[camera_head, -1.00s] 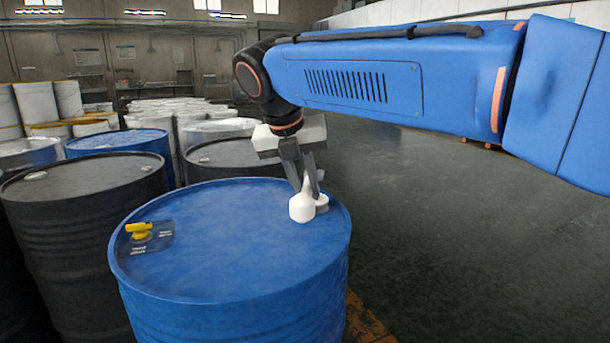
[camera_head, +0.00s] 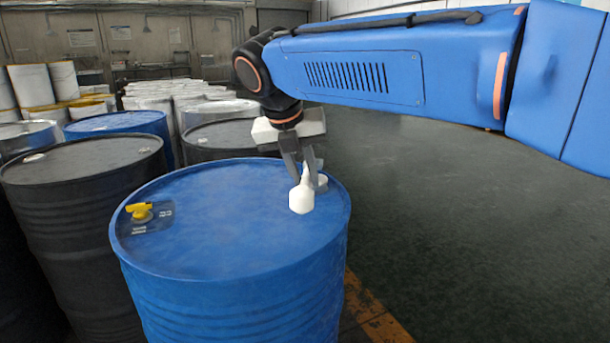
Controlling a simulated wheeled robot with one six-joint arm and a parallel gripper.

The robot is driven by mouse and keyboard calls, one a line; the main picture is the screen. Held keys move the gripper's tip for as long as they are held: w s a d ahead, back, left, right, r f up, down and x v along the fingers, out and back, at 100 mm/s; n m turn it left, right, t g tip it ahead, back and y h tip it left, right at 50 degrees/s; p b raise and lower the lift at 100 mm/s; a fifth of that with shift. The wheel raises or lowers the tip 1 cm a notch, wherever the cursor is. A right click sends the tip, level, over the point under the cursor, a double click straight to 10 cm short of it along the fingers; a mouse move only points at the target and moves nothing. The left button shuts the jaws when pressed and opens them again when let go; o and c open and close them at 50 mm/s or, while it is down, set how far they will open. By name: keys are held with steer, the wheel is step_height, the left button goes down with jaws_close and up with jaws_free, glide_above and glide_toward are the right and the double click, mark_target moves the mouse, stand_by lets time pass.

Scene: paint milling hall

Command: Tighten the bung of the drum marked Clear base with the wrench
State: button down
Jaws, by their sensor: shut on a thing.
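A blue drum (camera_head: 230,255) stands upright in the foreground. The lettering on the dark label (camera_head: 160,228) on its lid is too small to read. My gripper (camera_head: 304,182) is over the right part of the lid, pointing down, shut on the narrow neck of a white piece (camera_head: 301,200). This may be the wrench, but its shape is unclear. I cannot tell whether the two touch. A yellow tap-like fitting (camera_head: 140,211) sits at the lid's left.
Dark drums (camera_head: 85,200) stand close on the left, with another dark drum (camera_head: 225,135) and a blue one (camera_head: 120,124) behind. Pale drums fill the back left. The grey floor (camera_head: 460,230) on the right is clear beside a yellow floor line (camera_head: 380,325).

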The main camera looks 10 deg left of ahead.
steer(key=shift+f, duration=0.25)
stand_by(0.3)
steer(key=shift+f, duration=1.6)
stand_by(0.9)
steer(key=shift+w+a+m+g+h, duration=0.1)
steer(key=shift+a+m+g+h, duration=0.1)
steer(key=shift+a+m, duration=0.6)
steer(key=shift+w+a+m+g+h, duration=0.15)
steer(key=shift+a+m, duration=0.35)
steer(key=shift+a, duration=0.5)
steer(key=shift+a+m+h, duration=0.25)
steer(key=shift+a+m, duration=0.15)
steer(key=shift+a, duration=0.05)
steer(key=shift+w+a, duration=0.1)
steer(key=shift+w+a+m+g, duration=0.2)
steer(key=shift+a+m, duration=0.2)
steer(key=shift+a, duration=0.15)
steer(key=shift+w+a+m+g, duration=0.1)
steer(key=shift+w+a+m, duration=0.1)
steer(key=shift+a+m, duration=0.3)
steer(key=shift+w+a+m+g+h, duration=0.15)
steer(key=shift+w+a+m+h, duration=0.15)
steer(key=shift+a, duration=0.2)
steer(key=shift+w+a+m+g+h, duration=0.1)
steer(key=shift+w+a+m, duration=0.1)
steer(key=shift+a+m, duration=0.25)
